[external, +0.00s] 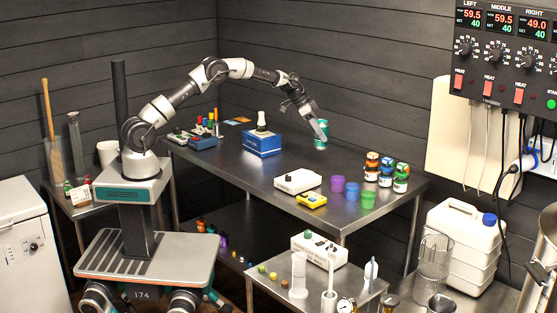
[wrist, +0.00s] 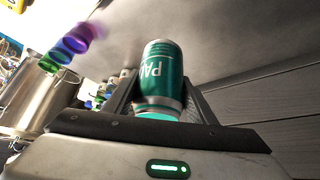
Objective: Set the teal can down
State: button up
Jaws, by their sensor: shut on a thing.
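The teal can (external: 320,134) is at the far side of the steel table (external: 262,184), near the back wall. In the wrist view the teal can (wrist: 162,76) shows white lettering and silver rims, and stands between the two fingers. My gripper (external: 319,131) is shut on the can; it also shows in the wrist view (wrist: 160,103). The can looks close to upright in the external view. I cannot tell whether its bottom touches the table top or is slightly above it.
A blue box (external: 262,142) stands left of the can. A white device (external: 297,181), a yellow meter (external: 311,200), purple (external: 337,184) and green (external: 368,199) cups and several jars (external: 386,170) stand nearer the front. The table around the can is clear.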

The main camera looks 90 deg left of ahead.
jog(key=w+d, duration=0.3)
jog(key=d, duration=1.7)
jog(key=w+d, duration=0.3)
jog(key=d, duration=1.7)
jog(key=shift+d+f+b, duration=0.2)
jog(key=shift+f+b, duration=0.25)
jog(key=shift+f, duration=4.45)
jog(key=o, duration=0.9)
jog(key=shift+f, duration=0.15)
jog(key=o, duration=0.5)
jog(key=shift+s, duration=0.1)
jog(key=shift+c, duration=0.2)
